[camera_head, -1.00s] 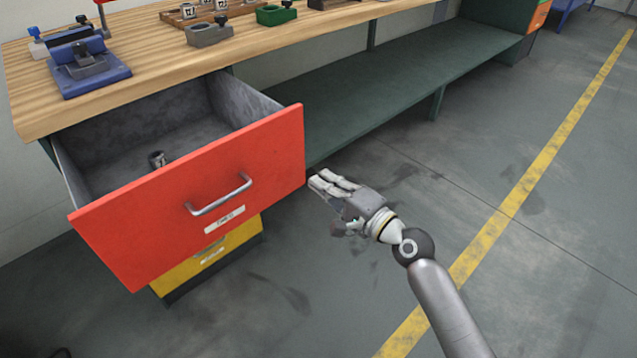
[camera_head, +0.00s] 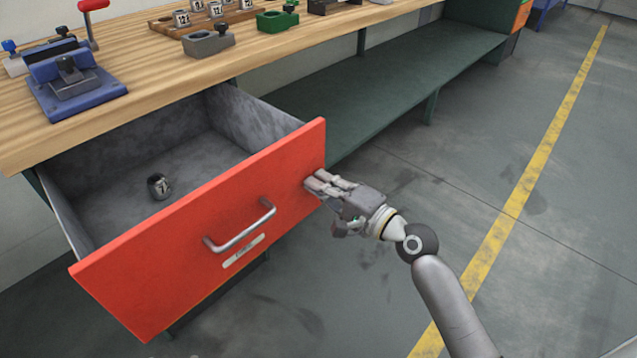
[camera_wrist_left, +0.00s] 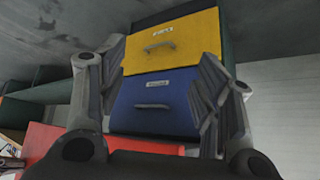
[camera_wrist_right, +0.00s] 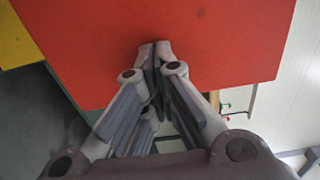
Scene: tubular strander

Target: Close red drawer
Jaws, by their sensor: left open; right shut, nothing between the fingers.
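The red drawer (camera_head: 215,225) stands pulled out from under the wooden bench in the head view. It has a metal handle (camera_head: 240,228) and a label below it. A small dark metal part (camera_head: 159,186) lies inside on its floor. My right gripper (camera_head: 312,183) is shut and empty, with its fingertips at the right end of the red front. In the right wrist view the fingertips (camera_wrist_right: 154,48) are close against the red face; whether they touch I cannot tell. My left gripper (camera_wrist_left: 160,90) is open and empty in its wrist view, outside the head view.
A yellow drawer (camera_wrist_left: 175,42) and a blue drawer (camera_wrist_left: 155,103) are shut in the left wrist view. The bench top (camera_head: 150,85) carries a blue fixture (camera_head: 75,85), a grey block and a green block. The floor to the right is clear.

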